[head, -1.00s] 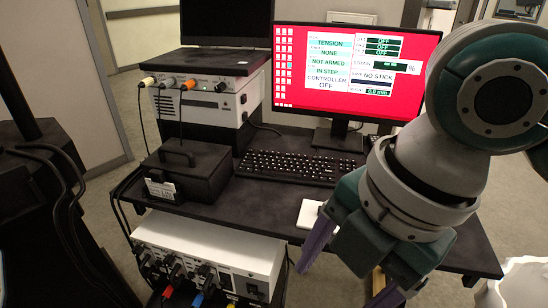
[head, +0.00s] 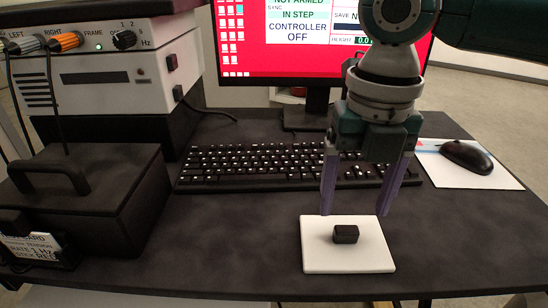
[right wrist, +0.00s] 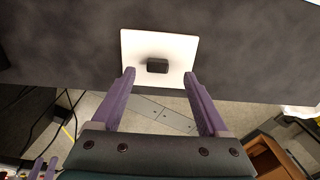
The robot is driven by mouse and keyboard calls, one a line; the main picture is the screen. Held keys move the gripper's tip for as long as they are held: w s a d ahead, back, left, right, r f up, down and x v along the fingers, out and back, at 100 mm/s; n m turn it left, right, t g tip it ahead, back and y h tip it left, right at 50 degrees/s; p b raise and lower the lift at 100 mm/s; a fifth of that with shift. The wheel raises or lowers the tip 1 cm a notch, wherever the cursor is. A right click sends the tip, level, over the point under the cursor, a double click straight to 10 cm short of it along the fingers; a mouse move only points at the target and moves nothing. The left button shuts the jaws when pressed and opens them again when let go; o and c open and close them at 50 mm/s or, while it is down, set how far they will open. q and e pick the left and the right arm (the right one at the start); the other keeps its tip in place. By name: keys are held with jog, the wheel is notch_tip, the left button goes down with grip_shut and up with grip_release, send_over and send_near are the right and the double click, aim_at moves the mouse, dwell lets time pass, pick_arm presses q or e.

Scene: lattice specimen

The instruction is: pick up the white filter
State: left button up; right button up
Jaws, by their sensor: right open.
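A flat white square plate (head: 318,255), which I take for the white filter, lies on the dark desk near its front edge. A small black block (head: 346,234) sits on its middle. The plate (right wrist: 132,45) and the block (right wrist: 157,65) also show in the right wrist view. My right gripper (head: 356,213) is open and empty, with its purple fingers pointing down at the plate's far edge. In the right wrist view its fingertips (right wrist: 159,74) straddle the block, apart from it. Whether they touch the plate I cannot tell. Small purple fingers, probably my left gripper (right wrist: 43,168), show at the lower left.
A black keyboard (head: 270,167) lies behind the plate, below the red monitor (head: 240,50). A mouse (head: 467,156) on a pad (head: 440,175) is at the right. A black box with a handle (head: 85,210) stands at the left. The desk around the plate is clear.

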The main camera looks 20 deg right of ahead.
aim_at(347, 229)
jog(key=f, duration=0.3)
jog(key=f+b, duration=0.1)
jog(key=shift+s+a+f, duration=0.2)
jog(key=shift+a, duration=0.05)
grip_shut()
dwell(0.4)
